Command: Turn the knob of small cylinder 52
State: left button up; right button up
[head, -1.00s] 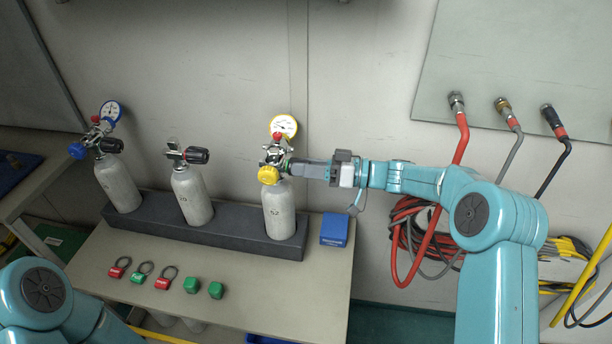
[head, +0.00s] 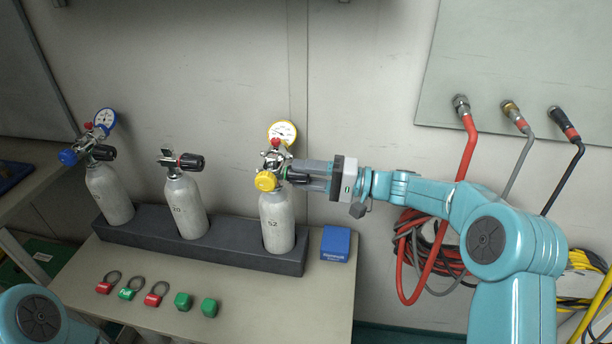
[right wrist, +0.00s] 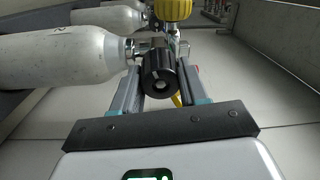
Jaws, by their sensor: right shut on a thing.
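Small cylinder 52 (head: 277,228) is a pale grey bottle standing upright at the right end of the dark rack, its number facing me. Its valve carries a yellow knob (head: 265,181), a white-faced yellow gauge (head: 282,131) and a black side knob (head: 299,178) pointing right. My right gripper (head: 300,174) reaches in from the right and is shut on the black knob, one finger above it and one below. The right wrist view shows the black knob (right wrist: 159,82) between the two fingers. My left gripper is out of view.
The dark rack (head: 160,233) also holds two more cylinders, the left one with a blue gauge (head: 105,119). Red and green tags (head: 153,299) lie on the bench in front. A blue box (head: 336,244) stands right of the rack. Hoses (head: 467,150) hang at the right.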

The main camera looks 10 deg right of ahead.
jog(key=m+p, duration=0.1)
jog(key=m, duration=0.3)
jog(key=shift+m, duration=0.4)
jog(key=m+p, duration=0.2)
jog(key=m, duration=0.2)
jog(key=shift+s+a+m+t, duration=0.1)
jog(key=shift+m+t, duration=0.2)
jog(key=shift+m, duration=0.1)
jog(key=m+p, duration=0.4)
jog(key=m, duration=0.1)
jog(key=shift+m+h, duration=0.3)
jog(key=m+p, duration=0.3)
jog(key=m, duration=0.2)
jog(key=shift+s+p, duration=0.15)
jog(key=shift+p, duration=0.25)
jog(key=m+p, duration=0.3)
jog(key=m, duration=0.2)
jog(key=shift+s+m+p, duration=0.1)
jog(key=shift+m+p, duration=0.2)
jog(key=shift+m, duration=0.1)
jog(key=m+p, duration=0.2)
jog(key=m, duration=0.2)
jog(key=shift+m, duration=0.3)
jog(key=m+p, duration=0.2)
jog(key=m, duration=0.2)
jog(key=shift+a, duration=0.1)
jog(key=shift+m+p, duration=0.7)
jog(key=shift+m, duration=1.8)
